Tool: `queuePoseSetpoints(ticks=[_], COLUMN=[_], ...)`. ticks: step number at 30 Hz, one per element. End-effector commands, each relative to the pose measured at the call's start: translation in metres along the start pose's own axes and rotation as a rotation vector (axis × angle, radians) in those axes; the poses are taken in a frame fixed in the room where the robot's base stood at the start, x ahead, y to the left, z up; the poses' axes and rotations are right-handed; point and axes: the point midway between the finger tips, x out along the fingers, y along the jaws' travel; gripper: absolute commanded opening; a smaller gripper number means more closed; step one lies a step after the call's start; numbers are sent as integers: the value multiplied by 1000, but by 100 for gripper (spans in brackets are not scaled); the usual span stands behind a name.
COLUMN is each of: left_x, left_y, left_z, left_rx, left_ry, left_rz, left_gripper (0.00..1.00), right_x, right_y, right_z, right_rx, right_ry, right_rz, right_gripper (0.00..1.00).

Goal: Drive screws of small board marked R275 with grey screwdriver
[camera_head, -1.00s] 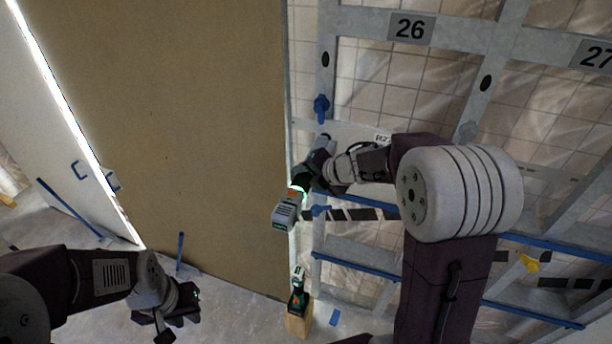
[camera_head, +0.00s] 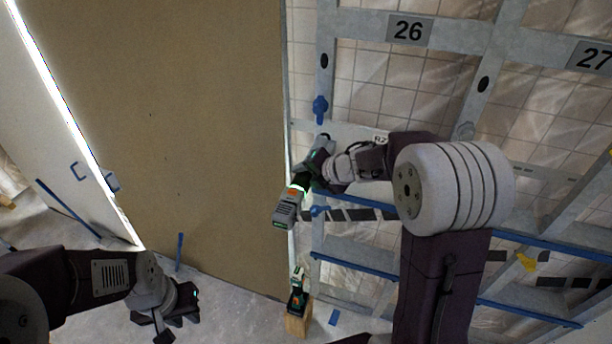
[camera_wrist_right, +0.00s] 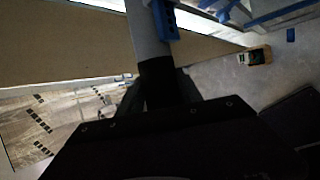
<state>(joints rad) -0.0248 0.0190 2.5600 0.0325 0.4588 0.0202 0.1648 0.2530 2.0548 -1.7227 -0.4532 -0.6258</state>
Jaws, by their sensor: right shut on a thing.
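The grey screwdriver (camera_head: 285,210), with an orange patch and a lit green ring, is in my right gripper (camera_head: 318,172), at the right edge of the tan panel. In the right wrist view a grey shaft with a dark lower part (camera_wrist_right: 148,40) stands up between the fingers; the jaws are mostly dark. A small label (camera_head: 380,139) beginning "R2" shows on the metal frame. My right arm covers the rest of it, and I cannot make out the small board or its screws. My left gripper (camera_head: 176,312) hangs low at left, apart from everything; its jaws are unclear.
A tall tan panel (camera_head: 180,120) stands left of the metal frame (camera_head: 510,30) with plates 26 and 27. A second tool (camera_head: 297,282) stands on a wooden block (camera_head: 297,318) on the floor.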

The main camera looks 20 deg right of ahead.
Motion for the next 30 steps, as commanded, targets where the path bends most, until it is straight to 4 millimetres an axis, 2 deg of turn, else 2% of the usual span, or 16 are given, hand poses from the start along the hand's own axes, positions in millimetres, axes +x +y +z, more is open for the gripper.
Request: queuePoseSetpoints(ticks=[30], left_x=[-7], left_y=[0], left_z=[-1], left_rx=[0], left_ry=[0], left_rz=[0], left_gripper=[24], right_x=[3], right_y=[3], right_z=[15], right_rx=[-1], right_ry=[-7], right_rz=[5], right_gripper=[0])
